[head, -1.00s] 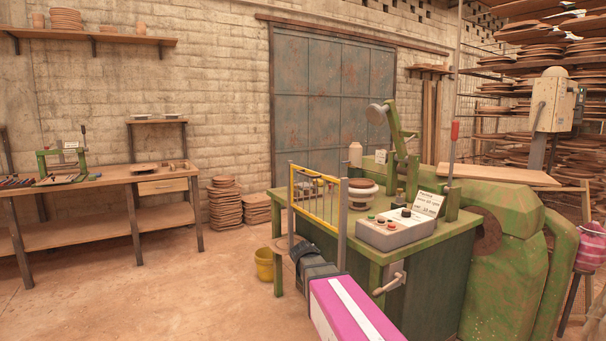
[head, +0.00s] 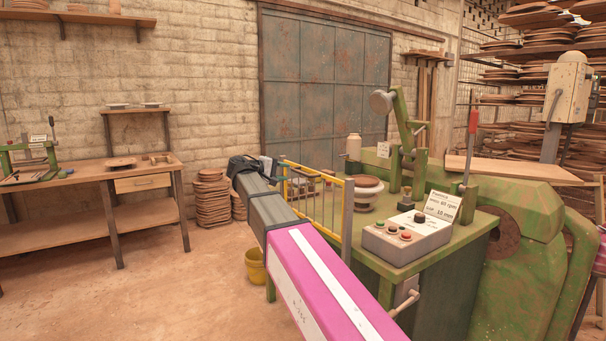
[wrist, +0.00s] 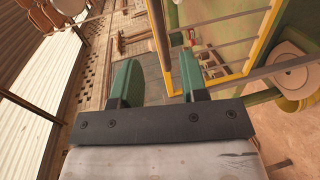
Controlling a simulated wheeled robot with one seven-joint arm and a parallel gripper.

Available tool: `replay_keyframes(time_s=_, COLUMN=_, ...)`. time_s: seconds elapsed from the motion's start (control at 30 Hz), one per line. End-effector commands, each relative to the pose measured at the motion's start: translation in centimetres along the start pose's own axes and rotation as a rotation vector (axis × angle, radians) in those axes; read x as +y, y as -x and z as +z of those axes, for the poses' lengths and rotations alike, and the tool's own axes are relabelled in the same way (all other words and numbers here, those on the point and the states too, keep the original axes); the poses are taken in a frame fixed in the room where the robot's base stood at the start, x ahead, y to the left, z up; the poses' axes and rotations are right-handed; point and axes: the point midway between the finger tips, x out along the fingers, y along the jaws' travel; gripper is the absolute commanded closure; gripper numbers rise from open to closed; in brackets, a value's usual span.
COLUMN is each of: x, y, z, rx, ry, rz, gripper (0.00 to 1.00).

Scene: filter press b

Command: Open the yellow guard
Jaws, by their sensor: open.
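The yellow guard (head: 316,172) is a yellow frame with thin bars, upright at the left front edge of the green machine table, beside a grey post (head: 347,222). It appears shut across that side. My gripper (head: 264,163) is at the guard's far left end, with its fingers mostly hidden by my arm. In the wrist view, my gripper (wrist: 158,78) has two green fingers apart. A narrow grey-brown bar (wrist: 157,35) shows between them; I cannot tell whether they touch it. The guard's yellow frame (wrist: 262,45) lies just right of the fingers.
A control box (head: 405,238) with buttons stands on the green machine table (head: 452,238), right of the guard. A round plaster head (head: 366,190) stands behind the guard. A yellow bucket (head: 255,266) is on the floor below my arm. The floor at left is clear.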

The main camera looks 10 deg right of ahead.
Motion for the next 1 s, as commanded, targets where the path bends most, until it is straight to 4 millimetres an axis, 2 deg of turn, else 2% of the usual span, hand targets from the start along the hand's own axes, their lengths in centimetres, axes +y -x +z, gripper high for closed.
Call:
replay_keyframes(time_s=0.3, x=-0.1, y=-5.5, z=0.0, rx=-0.002, ry=0.0, rz=-0.002, gripper=0.6)
replay_keyframes(time_s=0.5, x=-0.1, y=-8.4, z=0.0, rx=-0.001, ry=0.0, rz=-0.003, gripper=0.6)
replay_keyframes(time_s=0.7, x=-0.1, y=-9.7, z=0.0, rx=0.0, ry=0.0, rz=-0.003, gripper=0.6)
replay_keyframes(time_s=1.0, x=-0.1, y=-9.9, z=0.0, rx=0.001, ry=0.0, rz=-0.002, gripper=0.6)
